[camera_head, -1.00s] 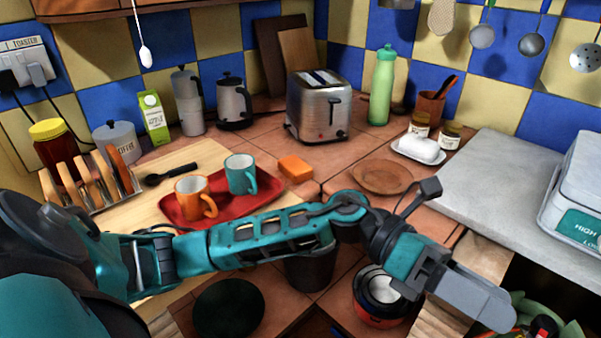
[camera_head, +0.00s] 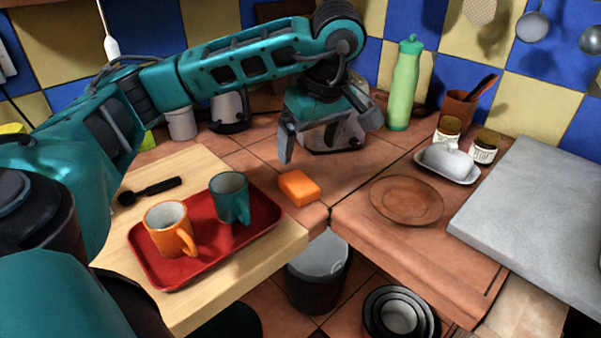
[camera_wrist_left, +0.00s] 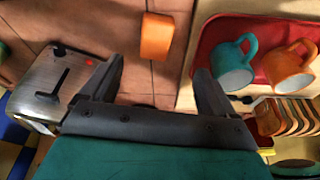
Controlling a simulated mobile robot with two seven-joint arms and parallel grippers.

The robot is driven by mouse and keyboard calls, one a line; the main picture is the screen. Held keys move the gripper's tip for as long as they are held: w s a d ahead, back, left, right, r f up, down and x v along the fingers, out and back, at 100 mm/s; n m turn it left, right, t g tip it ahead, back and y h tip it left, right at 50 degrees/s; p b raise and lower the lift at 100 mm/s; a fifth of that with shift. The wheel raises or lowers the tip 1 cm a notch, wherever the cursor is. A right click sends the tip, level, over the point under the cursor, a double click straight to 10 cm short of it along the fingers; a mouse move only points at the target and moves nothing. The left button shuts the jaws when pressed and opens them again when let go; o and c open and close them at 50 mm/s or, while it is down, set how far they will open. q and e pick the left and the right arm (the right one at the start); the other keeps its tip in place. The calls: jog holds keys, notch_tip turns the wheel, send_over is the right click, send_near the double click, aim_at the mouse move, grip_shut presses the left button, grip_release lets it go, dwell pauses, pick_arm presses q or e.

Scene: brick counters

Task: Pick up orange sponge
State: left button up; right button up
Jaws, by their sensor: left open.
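The orange sponge (camera_head: 299,188) lies flat on the tiled counter, just right of the red tray and near the counter's inner corner. My left gripper (camera_head: 322,152) hangs above the counter behind the sponge, in front of the toaster. In the left wrist view the sponge (camera_wrist_left: 157,37) lies beyond the gap between the two open fingers (camera_wrist_left: 160,85). My right gripper is in neither view.
A red tray (camera_head: 150,279) with a teal mug (camera_head: 230,196) and an orange mug (camera_head: 170,228) stands left of the sponge. The toaster (camera_wrist_left: 62,80) is close to one finger. A brown plate (camera_head: 407,201) lies to the right. Tiles around the sponge are clear.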

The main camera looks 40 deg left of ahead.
pick_arm(q)
jog(key=b, duration=0.1)
send_over(299, 182)
jog(key=s+d, duration=0.1)
jog(key=d, duration=0.1)
notch_tip(299, 182, down, 6)
jog(key=shift+a, duration=0.1)
jog(key=shift+w+b+x, duration=0.15)
jog(key=shift+b+x, duration=0.1)
jog(key=shift+x, duration=1.35)
jog(key=shift+w+b+x, duration=0.15)
jog(key=shift+b+x, duration=0.05)
jog(key=shift+x, duration=1.4)
jog(key=c, duration=1)
